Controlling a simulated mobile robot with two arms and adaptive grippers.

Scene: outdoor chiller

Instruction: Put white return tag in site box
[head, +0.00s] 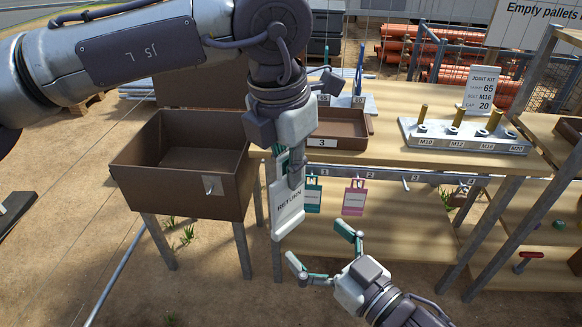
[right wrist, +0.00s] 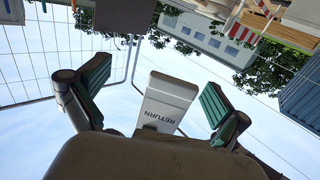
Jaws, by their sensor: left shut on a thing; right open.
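The white return tag (head: 287,211), marked RETURN, hangs tilted from my left gripper (head: 293,168), which is shut on its upper end. The tag is in front of the bench edge, just right of the brown box. In the right wrist view the tag (right wrist: 168,103) shows between the two fingers, beyond them. My right gripper (head: 320,250) is open and empty, below and to the right of the tag; its green-padded fingers also show in the right wrist view (right wrist: 155,95). The open brown box (head: 180,199), likely the site box, stands on legs at left and looks empty inside.
Green (head: 313,197) and pink (head: 354,198) tags hang on hooks under the bench edge. A brown tray marked 3 (head: 340,143) and a bolt rack (head: 465,138) with a joint kit sign (head: 480,90) stand on the wooden bench. My left arm passes above the box.

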